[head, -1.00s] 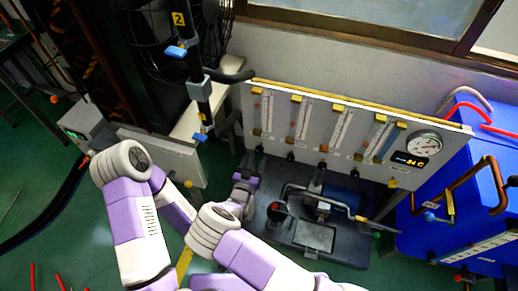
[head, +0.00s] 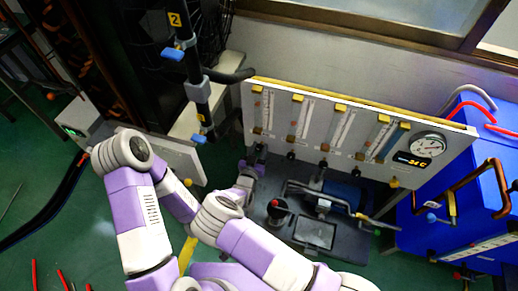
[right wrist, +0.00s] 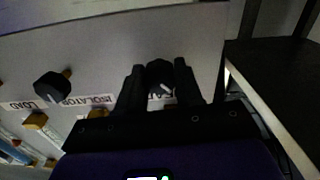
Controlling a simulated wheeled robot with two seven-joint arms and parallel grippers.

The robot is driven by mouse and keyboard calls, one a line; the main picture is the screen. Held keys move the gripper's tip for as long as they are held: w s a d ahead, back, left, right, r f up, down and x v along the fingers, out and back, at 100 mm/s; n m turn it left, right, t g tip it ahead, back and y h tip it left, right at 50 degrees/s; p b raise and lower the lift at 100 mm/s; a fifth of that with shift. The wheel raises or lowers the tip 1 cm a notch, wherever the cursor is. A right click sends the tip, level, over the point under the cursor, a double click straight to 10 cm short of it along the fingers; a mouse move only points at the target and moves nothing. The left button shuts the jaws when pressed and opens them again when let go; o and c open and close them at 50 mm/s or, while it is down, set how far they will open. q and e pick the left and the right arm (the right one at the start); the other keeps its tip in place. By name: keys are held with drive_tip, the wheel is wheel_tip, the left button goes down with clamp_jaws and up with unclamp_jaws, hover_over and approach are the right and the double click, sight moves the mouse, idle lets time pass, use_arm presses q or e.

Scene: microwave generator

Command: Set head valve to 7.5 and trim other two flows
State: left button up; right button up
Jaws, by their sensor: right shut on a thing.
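The flow panel (head: 350,112) is an upright pale board with several vertical flow meters in a row. Black valve knobs sit along its lower edge, including one below the second meter (head: 291,155). My right gripper (right wrist: 160,80) is shut on a black knob (right wrist: 160,72) in the right wrist view. Its label is mostly covered by the fingers. In the head view this gripper (head: 257,155) is at the leftmost knob. The neighbouring knob (right wrist: 53,86), beside the ISOLATOR label, is free. Flow readings are too small to read. My left gripper is not in view.
A round dial gauge (head: 429,147) and a small lit display (head: 411,160) are at the panel's right. A dark bench with pipework (head: 318,215) stands before the panel. A blue cabinet (head: 465,170) is at right, a black pipe column (head: 195,85) at left.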

drive_tip(key=shift+w+n+b, duration=0.1)
drive_tip(key=shift+n+b, duration=0.3)
drive_tip(key=shift+b, duration=0.25)
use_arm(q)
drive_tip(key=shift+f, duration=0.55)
use_arm(e)
drive_tip(key=shift+r, duration=0.15)
drive_tip(key=o, duration=1)
drive_tip(key=shift+o, duration=0.2)
